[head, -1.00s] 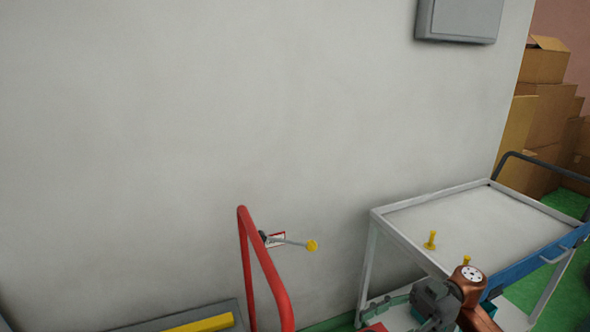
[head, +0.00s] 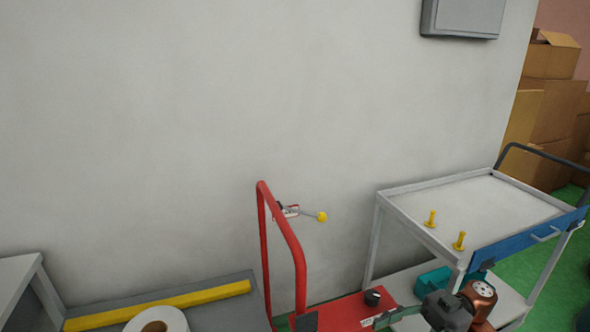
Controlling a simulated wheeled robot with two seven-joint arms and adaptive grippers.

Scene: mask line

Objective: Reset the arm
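Part of my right arm, a copper joint beside a dark grey part (head: 445,310), shows at the lower right, in front of the cart. My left arm and gripper are outside the view.
A red cart handle (head: 296,240) rises above a red platform (head: 345,312). A white two-tier cart (head: 470,195) holds yellow pegs (head: 431,218) and a teal bin (head: 433,281). A white roll (head: 158,322) and a yellow bar (head: 160,304) are at lower left. Boxes (head: 553,110) stand at right.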

